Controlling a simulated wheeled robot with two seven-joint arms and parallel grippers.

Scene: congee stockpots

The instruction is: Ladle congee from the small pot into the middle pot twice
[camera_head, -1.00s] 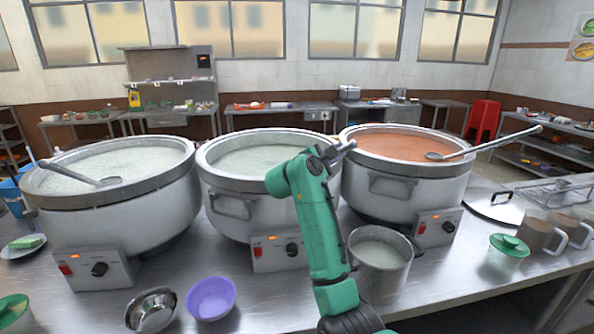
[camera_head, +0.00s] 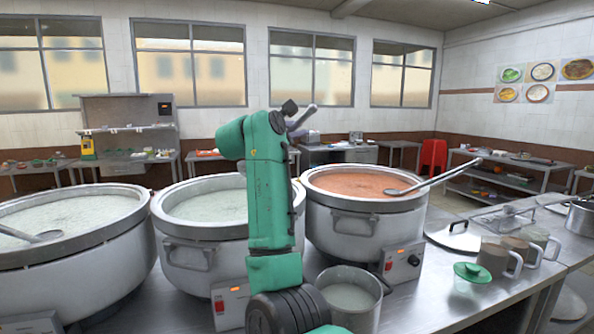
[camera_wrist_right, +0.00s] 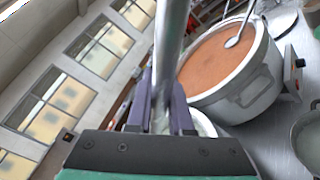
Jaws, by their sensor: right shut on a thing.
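The small metal pot (camera_head: 368,321) holds pale congee (camera_head: 347,296) and stands on the counter in front of the orange-filled pot. The middle pot (camera_head: 184,228) holds pale congee and is partly hidden behind my right arm. My right gripper (camera_head: 300,118) is raised above the pots, near the middle pot's right side in the head view. In the right wrist view its purple fingers (camera_wrist_right: 162,110) are shut on a metal ladle handle (camera_wrist_right: 172,38). The ladle's bowl is not visible, so I cannot tell whether it holds congee. My left gripper is not in view.
A large pot of orange congee (camera_head: 322,222) stands right of the middle pot, with a ladle (camera_head: 433,177) across its rim. Another large pot (camera_head: 110,255) with a ladle stands left. Mugs (camera_head: 494,258) and a green-lidded container (camera_head: 470,285) are at the right.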

